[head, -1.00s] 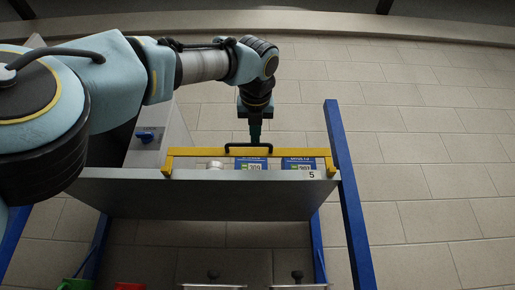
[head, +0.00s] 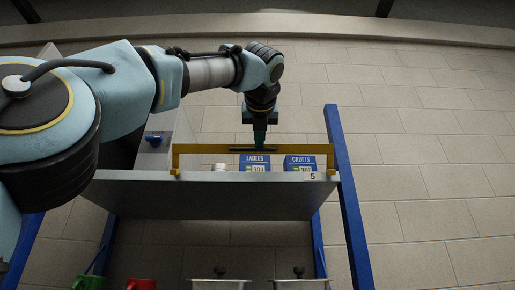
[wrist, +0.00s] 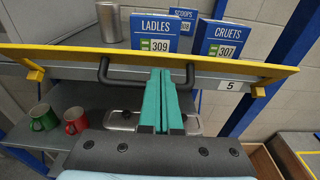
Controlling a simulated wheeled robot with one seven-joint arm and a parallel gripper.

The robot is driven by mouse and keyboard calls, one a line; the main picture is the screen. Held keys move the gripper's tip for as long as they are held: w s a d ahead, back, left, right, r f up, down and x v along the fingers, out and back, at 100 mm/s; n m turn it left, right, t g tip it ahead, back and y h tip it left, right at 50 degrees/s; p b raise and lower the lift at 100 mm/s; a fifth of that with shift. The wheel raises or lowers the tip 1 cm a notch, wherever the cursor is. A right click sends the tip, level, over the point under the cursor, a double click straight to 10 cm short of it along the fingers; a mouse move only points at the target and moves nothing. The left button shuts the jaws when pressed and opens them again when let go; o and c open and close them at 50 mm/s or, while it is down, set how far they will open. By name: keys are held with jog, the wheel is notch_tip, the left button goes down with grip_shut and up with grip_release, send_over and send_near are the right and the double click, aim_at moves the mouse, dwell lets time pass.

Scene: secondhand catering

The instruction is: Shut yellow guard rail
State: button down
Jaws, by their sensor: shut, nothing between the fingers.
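The yellow guard rail (head: 200,149) runs along the front of a grey shelf (head: 200,195), its bar standing above the shelf edge on short end brackets. In the wrist view the rail (wrist: 60,52) crosses the whole picture. Its black handle (wrist: 120,80) is a wide loop on the front of the bar; it also shows edge-on in the head view (head: 240,149). My gripper (head: 259,146) is at the middle of the handle. In the wrist view its green fingers (wrist: 161,72) are together and empty, overlapping the handle; I cannot tell whether they touch it.
Behind the rail stand a ladles box (wrist: 155,32), a cruets box (wrist: 222,40), a scoops box (wrist: 183,13) and a metal can (wrist: 109,22). Blue posts (head: 347,190) flank the shelf. Green (wrist: 43,118) and red (wrist: 76,121) mugs sit on a lower level.

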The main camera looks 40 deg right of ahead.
notch_tip(320, 180, up, 10)
jog(key=s+a+p, duration=0.2)
jog(key=p, duration=0.4)
jog(key=shift+s+f+p, duration=0.15)
jog(key=shift+s+p, duration=0.05)
jog(key=shift+p, duration=0.15)
